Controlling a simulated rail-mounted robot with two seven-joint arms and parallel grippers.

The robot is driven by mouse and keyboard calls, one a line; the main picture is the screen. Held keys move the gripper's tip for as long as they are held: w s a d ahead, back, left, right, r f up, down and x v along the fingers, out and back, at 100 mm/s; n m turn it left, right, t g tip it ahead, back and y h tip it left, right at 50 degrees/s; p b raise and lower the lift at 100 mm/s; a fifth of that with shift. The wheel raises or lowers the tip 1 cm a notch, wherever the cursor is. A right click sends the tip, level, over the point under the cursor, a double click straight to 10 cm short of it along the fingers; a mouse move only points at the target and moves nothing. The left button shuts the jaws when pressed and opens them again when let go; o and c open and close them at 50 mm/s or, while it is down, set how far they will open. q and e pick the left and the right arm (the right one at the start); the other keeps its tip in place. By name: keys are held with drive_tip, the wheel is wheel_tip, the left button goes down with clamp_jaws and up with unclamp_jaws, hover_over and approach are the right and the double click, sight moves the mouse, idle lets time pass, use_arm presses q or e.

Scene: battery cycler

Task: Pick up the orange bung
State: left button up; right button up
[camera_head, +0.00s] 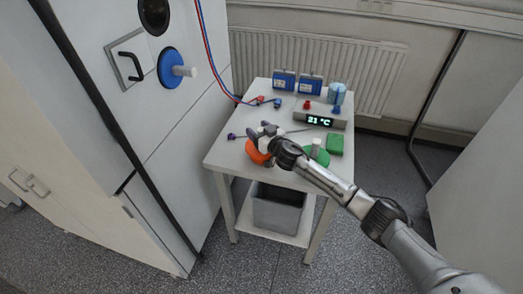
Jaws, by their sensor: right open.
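The orange bung (256,153) lies on the white table (223,153), towards its front left corner. Its upper right part is hidden behind my right gripper (263,138). My right arm comes in from the lower right, and the gripper is open over the bung. I cannot tell whether the fingers touch it. My left gripper does not show.
A green round piece (319,156) and a green block (334,144) lie right of the gripper. A display unit (319,120) and blue boxes (309,85) stand behind. Red and blue cables (209,50) hang at the left, by a cabinet with a blue round plug (170,68).

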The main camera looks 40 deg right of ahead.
drive_tip(key=c, duration=0.6)
clamp_jaws()
drive_tip(key=shift+r, duration=0.1)
